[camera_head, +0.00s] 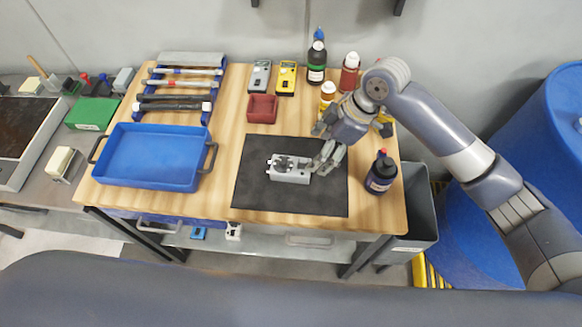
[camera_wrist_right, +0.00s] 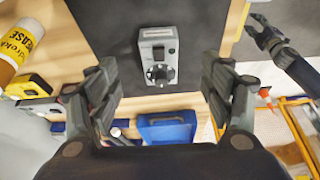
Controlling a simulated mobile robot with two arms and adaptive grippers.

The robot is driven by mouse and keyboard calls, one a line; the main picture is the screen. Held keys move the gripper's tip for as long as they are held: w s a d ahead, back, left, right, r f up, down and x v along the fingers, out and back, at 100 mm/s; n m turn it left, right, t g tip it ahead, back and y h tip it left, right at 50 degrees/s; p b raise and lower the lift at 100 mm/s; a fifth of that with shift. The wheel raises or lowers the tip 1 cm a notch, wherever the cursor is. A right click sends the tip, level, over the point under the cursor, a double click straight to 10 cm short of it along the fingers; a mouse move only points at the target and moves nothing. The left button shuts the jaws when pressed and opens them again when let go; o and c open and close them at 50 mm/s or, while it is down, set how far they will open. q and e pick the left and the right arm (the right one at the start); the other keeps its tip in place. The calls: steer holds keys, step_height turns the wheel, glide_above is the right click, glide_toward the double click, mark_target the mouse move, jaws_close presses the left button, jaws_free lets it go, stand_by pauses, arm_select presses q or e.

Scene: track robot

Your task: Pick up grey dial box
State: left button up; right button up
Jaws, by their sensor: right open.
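The grey dial box (camera_head: 289,168) lies on the black mat (camera_head: 262,205) in the middle of the wooden table, with its dial towards the left. In the right wrist view the grey dial box (camera_wrist_right: 159,55) shows its dial and a small dark window, beyond and between the fingers. My right gripper (camera_head: 327,158) reaches in from the right, just beside the box's right end. My left gripper is not to be seen in the head view.
A dark bottle (camera_head: 381,172) stands right of the mat. More bottles (camera_head: 327,92) stand behind the gripper. A grey meter (camera_head: 260,75), a yellow meter (camera_head: 287,77) and a red bin (camera_head: 262,108) are at the back. A blue tray (camera_head: 153,185) is at the left. The mat's front is clear.

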mark_target(304, 165)
steer(key=x, duration=0.4)
steer(key=shift+a+f+p, duration=0.2)
steer(key=shift+f+p, duration=0.05)
steer(key=shift+p, duration=0.1)
steer(key=p+x, duration=0.2)
steer(key=x, duration=0.2)
steer(key=shift+w+a+f, duration=0.1)
steer(key=shift+a+f, duration=0.05)
steer(key=shift+f, duration=0.1)
steer(key=shift+a+f, duration=0.15)
steer(key=shift+f, duration=0.2)
steer(key=shift+c, duration=0.5)
steer(key=c, duration=1.2)
